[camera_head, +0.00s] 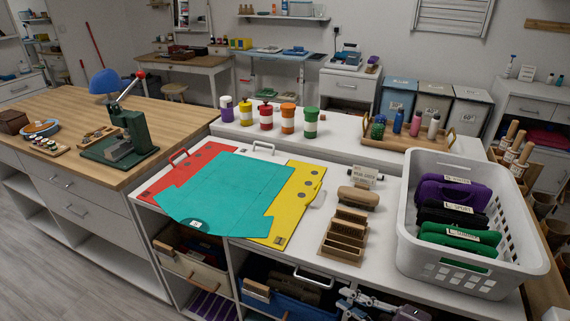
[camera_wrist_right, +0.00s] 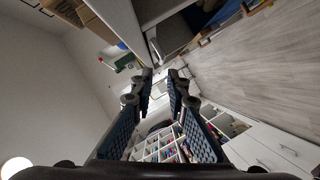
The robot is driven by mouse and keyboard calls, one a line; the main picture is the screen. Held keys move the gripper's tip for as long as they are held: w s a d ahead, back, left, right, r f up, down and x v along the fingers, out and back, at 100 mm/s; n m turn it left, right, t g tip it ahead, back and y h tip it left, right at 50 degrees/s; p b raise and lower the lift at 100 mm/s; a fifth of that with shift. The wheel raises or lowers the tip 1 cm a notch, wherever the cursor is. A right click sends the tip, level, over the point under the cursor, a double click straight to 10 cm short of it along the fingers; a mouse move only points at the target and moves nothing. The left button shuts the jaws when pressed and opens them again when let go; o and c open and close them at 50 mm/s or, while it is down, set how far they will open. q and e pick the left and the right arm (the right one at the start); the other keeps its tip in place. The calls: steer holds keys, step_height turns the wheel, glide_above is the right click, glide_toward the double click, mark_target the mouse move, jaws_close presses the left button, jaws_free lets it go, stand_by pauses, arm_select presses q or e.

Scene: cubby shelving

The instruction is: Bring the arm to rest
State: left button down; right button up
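My right gripper shows at the bottom edge of the head view (camera_head: 352,300), low in front of the white cubby unit (camera_head: 300,219). In the right wrist view (camera_wrist_right: 161,78) its two fingers stand apart with nothing held between them. Part of it is cut off by the frame's bottom edge in the head view. My left gripper is in neither view.
A white basket (camera_head: 425,252) with purple, black and green cases stands on the right of the countertop. A teal folder (camera_head: 230,190) lies over red and yellow ones. Open cubbies with a blue bin (camera_head: 283,303) are close to my right gripper.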

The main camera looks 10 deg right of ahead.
steer(key=s+a+f+m+g+h, duration=0.2)
steer(key=s+a+f+m+h, duration=0.25)
steer(key=m, duration=0.45)
steer(key=s+d+f+m+g+h, duration=0.1)
steer(key=s+m+g+h, duration=0.55)
steer(key=s, duration=0.65)
step_height(320, 180, down, 28)
steer(key=s+m+g+y, duration=0.1)
steer(key=s+g+y, duration=0.1)
steer(key=s, duration=0.1)
steer(key=s+d+f, duration=0.3)
steer(key=s+f, duration=1.2)
steer(key=s, duration=0.1)
steer(key=shift+d+g, duration=0.2)
steer(key=shift+g, duration=0.25)
steer(key=shift+s, duration=0.1)
